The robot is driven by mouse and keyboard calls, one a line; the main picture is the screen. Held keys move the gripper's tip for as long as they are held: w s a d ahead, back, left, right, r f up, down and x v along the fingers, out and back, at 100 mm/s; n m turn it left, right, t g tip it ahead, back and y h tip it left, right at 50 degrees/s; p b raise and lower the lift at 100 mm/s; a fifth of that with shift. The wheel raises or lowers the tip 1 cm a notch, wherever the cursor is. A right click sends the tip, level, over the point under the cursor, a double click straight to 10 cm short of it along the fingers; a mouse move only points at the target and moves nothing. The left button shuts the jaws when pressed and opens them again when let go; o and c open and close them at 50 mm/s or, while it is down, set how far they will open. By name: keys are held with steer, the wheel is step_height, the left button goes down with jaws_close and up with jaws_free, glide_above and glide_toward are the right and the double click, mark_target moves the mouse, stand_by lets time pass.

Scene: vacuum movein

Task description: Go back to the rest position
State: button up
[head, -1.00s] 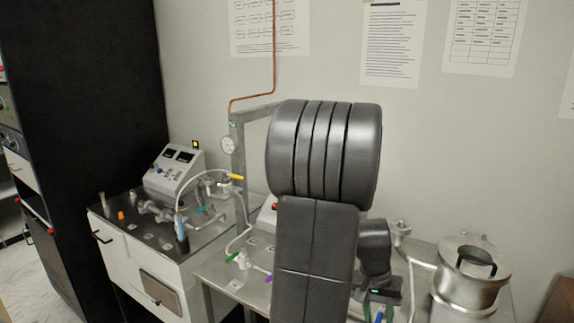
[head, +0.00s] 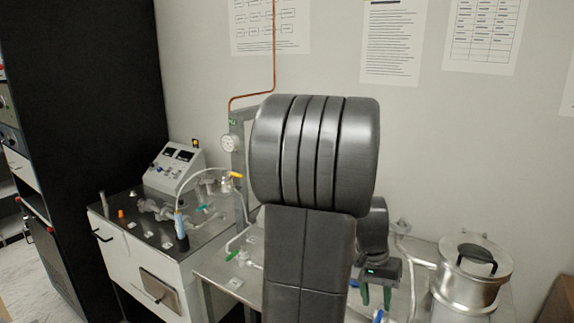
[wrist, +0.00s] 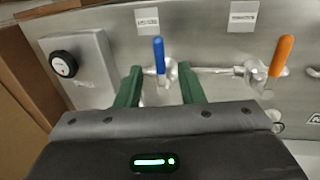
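My gripper (wrist: 160,88) shows in the wrist view with its two green fingers spread apart and nothing between them. Beyond the fingers is a blue-handled valve (wrist: 159,55) on a metal panel, standing apart from them as far as I can tell. In the head view my gripper (head: 375,296) hangs with its fingers downward above the metal bench, right of my large grey arm links. The arm hides the middle of the bench in that view.
An orange-handled valve (wrist: 281,56) and a black round knob (wrist: 64,64) sit on the panel. A steel vessel (head: 470,275) stands right of my gripper. A pressure gauge (head: 229,143), a white tube and a control box (head: 174,167) are at the left.

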mark_target(380, 319)
step_height(380, 319, up, 9)
steer(key=w+a, duration=0.1)
steer(key=a, duration=0.1)
steer(key=d+f, duration=0.1)
steer(key=f, duration=0.3)
steer(key=s+f, duration=0.1)
steer(key=f, duration=0.3)
steer(key=d+f, duration=0.1)
steer(key=f, duration=0.4)
steer(key=shift+s+d+f, duration=0.1)
steer(key=shift+s+d, duration=0.2)
steer(key=shift+d+n+p, duration=0.2)
steer(key=shift+n+p, duration=0.1)
steer(key=shift+s+d+n, duration=0.2)
steer(key=shift+n, duration=0.3)
steer(key=shift+s, duration=0.1)
